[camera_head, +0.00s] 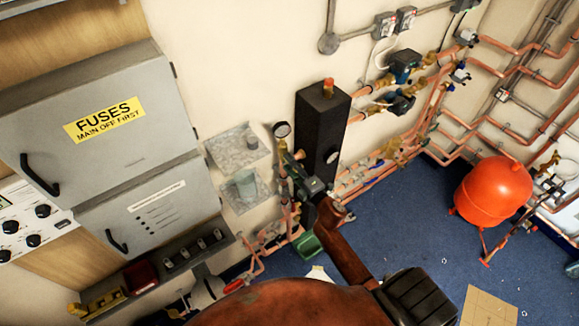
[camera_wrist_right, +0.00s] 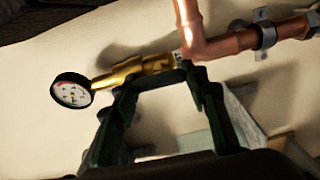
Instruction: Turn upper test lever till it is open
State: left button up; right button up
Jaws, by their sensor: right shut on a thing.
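My right gripper (camera_head: 312,186) is at the pipework beside the tall black box, its arm reaching up from below. In the right wrist view its dark green fingers (camera_wrist_right: 157,80) stand apart, with their tips against a brass valve fitting (camera_wrist_right: 140,70) under a copper pipe. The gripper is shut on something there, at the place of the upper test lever. The lever itself is mostly hidden by the fingertips, and its angle cannot be told. A round white gauge (camera_wrist_right: 71,91) sits at the fitting's left end; a gauge also shows in the head view (camera_head: 282,129). My left gripper is not in view.
The black box (camera_head: 322,125) stands right behind the gripper. Clear wall boxes (camera_head: 239,146) and a grey fuse cabinet (camera_head: 100,100) are to the left. Copper pipes (camera_head: 450,85) and a red tank (camera_head: 493,192) are to the right. The blue floor (camera_head: 400,215) between is mostly free.

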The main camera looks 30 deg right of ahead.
jog(key=shift+n, duration=0.4)
jog(key=o, duration=1.2)
jog(key=shift+c, duration=0.2)
jog(key=s, duration=1.2)
jog(key=shift+d, duration=0.45)
